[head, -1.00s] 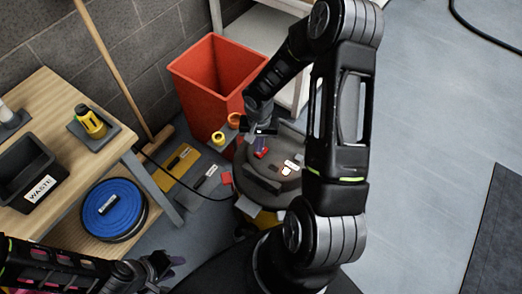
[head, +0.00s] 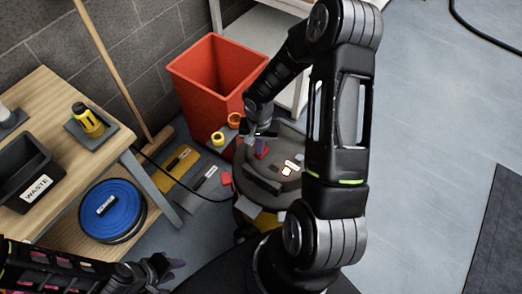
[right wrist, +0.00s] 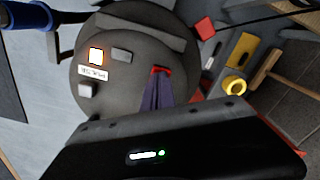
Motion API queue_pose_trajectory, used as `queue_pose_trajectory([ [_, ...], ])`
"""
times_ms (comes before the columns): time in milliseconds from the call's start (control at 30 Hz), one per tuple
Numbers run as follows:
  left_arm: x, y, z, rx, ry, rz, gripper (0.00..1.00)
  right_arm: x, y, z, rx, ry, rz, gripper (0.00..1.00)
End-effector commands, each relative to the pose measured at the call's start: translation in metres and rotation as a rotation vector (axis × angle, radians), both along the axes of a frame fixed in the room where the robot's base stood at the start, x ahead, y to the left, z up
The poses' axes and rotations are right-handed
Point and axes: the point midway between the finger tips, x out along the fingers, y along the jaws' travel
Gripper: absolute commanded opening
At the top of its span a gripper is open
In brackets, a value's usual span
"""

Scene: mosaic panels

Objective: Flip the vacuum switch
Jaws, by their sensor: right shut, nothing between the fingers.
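The vacuum is a round dark grey canister (head: 258,180), below my right arm in the head view; its lid (right wrist: 135,110) fills the middle of the right wrist view. A red switch (right wrist: 161,69) shows on the lid just beyond my right fingertips. My right gripper (right wrist: 158,78) is shut and empty, its purple fingers close together at the switch; contact is hard to tell. A small square lamp (right wrist: 96,55) glows white with an orange edge beside a white label; it also shows in the head view (head: 287,171). My left gripper (head: 168,266) is low at the left, away from the vacuum.
A red bin (head: 207,82) stands behind the vacuum. A wooden workbench (head: 70,115) with a black waste tray (head: 25,172) is at the left, with a blue reel (head: 107,208) beneath. A broom leans on the wall.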

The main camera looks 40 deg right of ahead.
Motion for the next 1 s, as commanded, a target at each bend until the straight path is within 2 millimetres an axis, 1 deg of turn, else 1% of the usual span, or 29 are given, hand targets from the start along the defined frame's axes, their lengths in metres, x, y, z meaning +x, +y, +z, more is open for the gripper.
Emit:
queue_pose_trajectory([
  [233,0.000,0.000,-0.005,0.000,0.000,0.000,0.36,0.000,0.000,-0.005,-0.001,-0.001,0.000,0.00],
  [433,0.000,0.000,-0.001,0.000,0.000,0.000,0.36,0.000,0.000,0.001,-0.001,-0.001,0.000,0.00],
  [1000,0.000,0.000,0.031,0.000,0.000,0.000,0.36,0.000,0.000,0.049,-0.001,-0.001,0.001,0.00],
])
